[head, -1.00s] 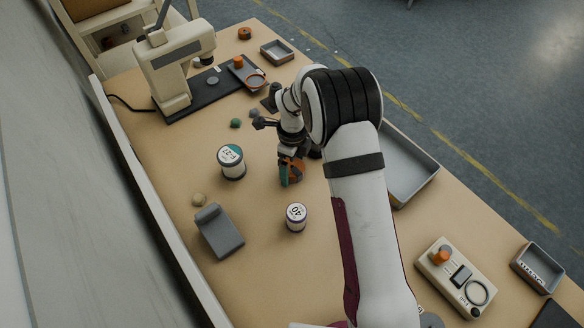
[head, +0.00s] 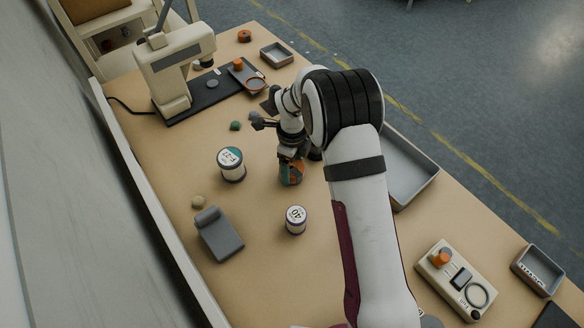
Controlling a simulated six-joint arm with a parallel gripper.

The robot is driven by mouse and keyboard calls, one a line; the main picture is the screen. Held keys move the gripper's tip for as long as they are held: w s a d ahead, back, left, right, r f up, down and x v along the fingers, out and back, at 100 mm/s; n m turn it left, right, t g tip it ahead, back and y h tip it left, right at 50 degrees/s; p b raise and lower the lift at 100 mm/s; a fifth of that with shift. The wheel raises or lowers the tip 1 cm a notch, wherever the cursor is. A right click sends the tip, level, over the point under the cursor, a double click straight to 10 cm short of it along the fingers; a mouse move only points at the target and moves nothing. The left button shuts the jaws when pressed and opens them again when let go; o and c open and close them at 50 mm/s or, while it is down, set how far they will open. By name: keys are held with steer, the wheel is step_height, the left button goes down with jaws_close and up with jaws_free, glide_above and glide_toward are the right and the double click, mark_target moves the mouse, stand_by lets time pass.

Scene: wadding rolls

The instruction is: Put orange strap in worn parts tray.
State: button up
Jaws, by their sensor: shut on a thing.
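My gripper (head: 291,160) points down over the middle of the table, shut on an orange and teal thing (head: 291,176). The arm and fingers partly hide it, and I cannot tell whether it is the orange strap or whether it touches the table.
Two labelled rolls stand nearby, one with a teal-marked top (head: 231,164) and one white-topped (head: 296,219). A grey wedge block (head: 219,234) lies front left. A large grey tray (head: 427,181) is partly behind my arm. A small grey tray (head: 277,54) stands at the back.

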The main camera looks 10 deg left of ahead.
mark_target(292, 167)
step_height(292, 167, up, 3)
steer(key=shift+r, duration=0.1)
steer(key=s+d+r, duration=0.2)
steer(key=d+r, duration=0.5)
steer(key=d, duration=0.5)
steer(key=s+d, duration=0.2)
steer(key=d, duration=1.8)
steer(key=w+a+f, duration=0.4)
steer(key=a, duration=0.1)
steer(key=w+a+f, duration=0.2)
steer(key=w+a, duration=0.1)
steer(key=shift+w+a+f, duration=0.15)
steer(key=shift+a+f, duration=0.05)
steer(key=shift+f, duration=0.9)
steer(key=shift+w+a+f, duration=0.1)
steer(key=shift+a+f, duration=0.05)
steer(key=shift+f, duration=0.95)
steer(key=shift+f, duration=0.1)
steer(key=o, duration=1.3)
